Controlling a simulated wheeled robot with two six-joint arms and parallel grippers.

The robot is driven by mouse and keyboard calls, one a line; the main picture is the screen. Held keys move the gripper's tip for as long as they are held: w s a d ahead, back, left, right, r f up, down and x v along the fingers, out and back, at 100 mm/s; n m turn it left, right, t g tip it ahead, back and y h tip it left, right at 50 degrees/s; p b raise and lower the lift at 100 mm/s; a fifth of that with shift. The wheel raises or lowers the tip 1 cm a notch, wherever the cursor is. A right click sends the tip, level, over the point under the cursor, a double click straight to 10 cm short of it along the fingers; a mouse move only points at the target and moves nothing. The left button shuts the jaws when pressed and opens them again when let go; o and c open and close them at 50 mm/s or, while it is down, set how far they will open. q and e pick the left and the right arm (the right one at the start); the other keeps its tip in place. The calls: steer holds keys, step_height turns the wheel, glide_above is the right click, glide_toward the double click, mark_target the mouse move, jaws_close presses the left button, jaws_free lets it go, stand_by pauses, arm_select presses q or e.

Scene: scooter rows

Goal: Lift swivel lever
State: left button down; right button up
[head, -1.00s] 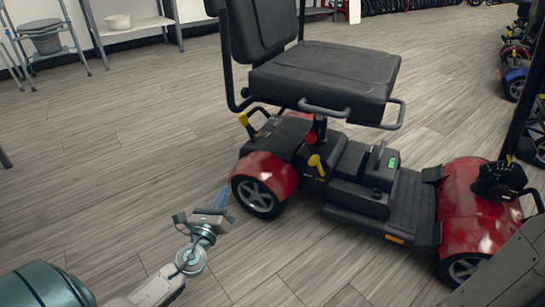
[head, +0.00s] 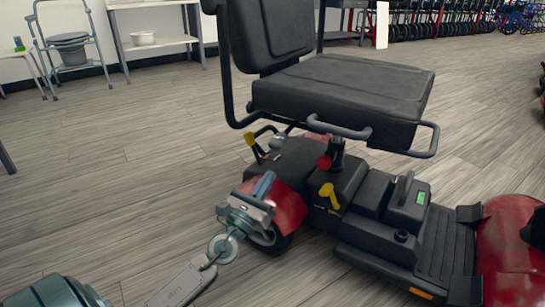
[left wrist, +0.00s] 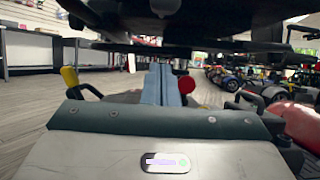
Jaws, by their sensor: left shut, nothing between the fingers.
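The red mobility scooter (head: 285,207) stands with its black seat (head: 340,88) above the rear body. Grey bar handles (head: 338,129) stick out under the seat. A yellow-tipped lever (head: 250,139), a red knob (head: 324,162) and a yellow lever (head: 329,192) sit below it. I cannot tell which one is the swivel lever. My left gripper (head: 264,183) is shut and empty, in front of the rear fender, below the seat. In the left wrist view its blue fingers (left wrist: 162,83) are together, between the yellow-tipped lever (left wrist: 70,77) and the red knob (left wrist: 187,85). My right gripper is not in view.
The seat overhangs close above, and its dark underside (left wrist: 190,20) fills the top of the left wrist view. A commode chair (head: 72,45) and a white shelf (head: 150,45) stand at the back left. The wooden floor (head: 110,180) to the left is clear.

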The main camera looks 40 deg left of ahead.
mark_target(278, 141)
arm_select(q)
steer(key=r+p, duration=0.1)
steer(key=w+r+p, duration=0.1)
steer(key=r, duration=0.1)
steer(key=w+r+p, duration=0.1)
steer(key=r, duration=0.1)
steer(key=shift+w+r, duration=0.2)
steer(key=shift+w, duration=0.05)
stand_by(0.3)
steer(key=shift+s+r+p, duration=0.1)
steer(key=shift+r+p, duration=0.25)
steer(key=shift+p, duration=0.95)
